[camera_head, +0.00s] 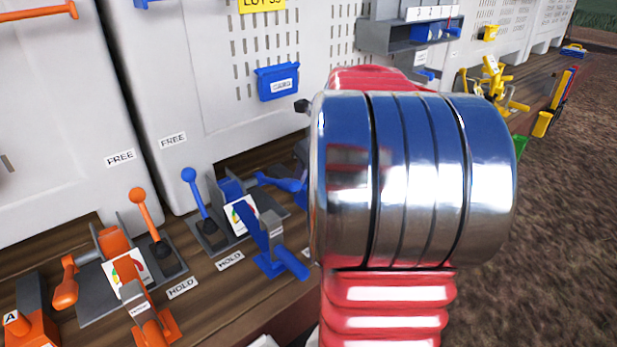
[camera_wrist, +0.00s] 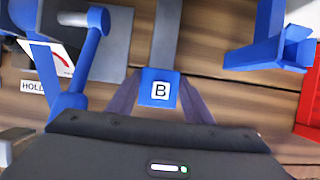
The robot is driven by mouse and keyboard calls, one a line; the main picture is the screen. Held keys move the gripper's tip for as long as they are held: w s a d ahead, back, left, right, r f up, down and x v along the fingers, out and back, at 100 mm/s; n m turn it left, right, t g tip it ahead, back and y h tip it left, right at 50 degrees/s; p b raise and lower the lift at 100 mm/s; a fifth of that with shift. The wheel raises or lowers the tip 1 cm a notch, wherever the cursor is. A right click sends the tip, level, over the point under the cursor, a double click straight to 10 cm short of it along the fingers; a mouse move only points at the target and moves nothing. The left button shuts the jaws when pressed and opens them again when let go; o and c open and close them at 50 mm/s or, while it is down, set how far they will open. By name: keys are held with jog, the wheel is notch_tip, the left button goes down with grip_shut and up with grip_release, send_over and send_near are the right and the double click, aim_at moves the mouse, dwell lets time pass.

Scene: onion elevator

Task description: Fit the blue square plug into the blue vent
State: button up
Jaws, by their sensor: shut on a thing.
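A blue square block marked B (camera_wrist: 160,88), seemingly the blue plug, shows in the middle of the wrist view. My gripper (camera_wrist: 160,100) is shut on it, with a dark finger on each side. A grey bar (camera_wrist: 164,40) runs from the block towards the top of the picture; I cannot tell whether the two are joined. The head view does not show the block or my gripper; my own arm fills its middle and right. I cannot make out the blue vent for certain in either view.
Blue levers (camera_head: 190,175) and orange levers (camera_head: 137,195) stand on the wooden deck (camera_head: 205,270). A blue lever arm (camera_wrist: 90,45) is left of my gripper, and a blue bracket (camera_wrist: 270,45) is to its right. A blue box (camera_head: 278,82) hangs on the slotted white wall.

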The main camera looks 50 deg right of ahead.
jog(key=o, duration=1.1)
jog(key=shift+r, duration=0.1)
jog(key=v, duration=1.3)
jog(key=shift+s+r, duration=0.1)
jog(key=shift+r, duration=0.15)
jog(key=shift+s, duration=0.1)
